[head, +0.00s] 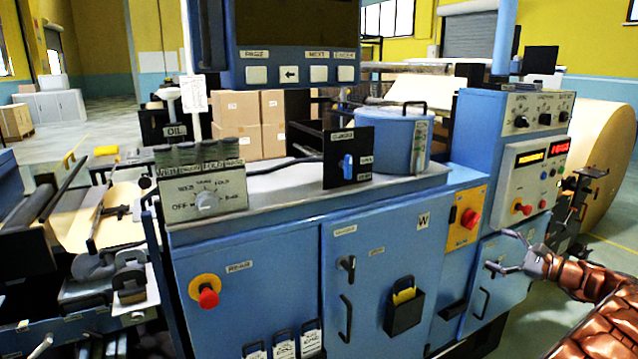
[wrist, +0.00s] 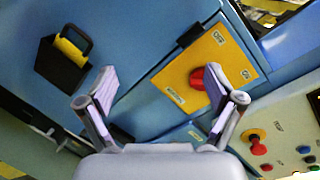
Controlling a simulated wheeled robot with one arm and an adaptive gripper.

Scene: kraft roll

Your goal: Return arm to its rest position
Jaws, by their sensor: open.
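My gripper (head: 508,254) is at the lower right of the head view, in front of the blue cabinet's right-hand door. Its fingers are spread apart with nothing between them. The wrist view also shows the open gripper (wrist: 165,100), with a red knob (wrist: 198,78) on a yellow plate (wrist: 180,99) beyond the right finger. In the head view that red knob (head: 469,218) is up and left of the gripper, which looks apart from it. My copper-coloured arm (head: 605,305) reaches in from the right edge.
The blue cabinet (head: 280,260) fills the middle, with a black pocket (head: 404,318) and door handles. A control panel (head: 530,160) with red buttons stands above my gripper. A large kraft roll (head: 605,150) is behind it at right. Open floor (head: 610,235) shows at far right.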

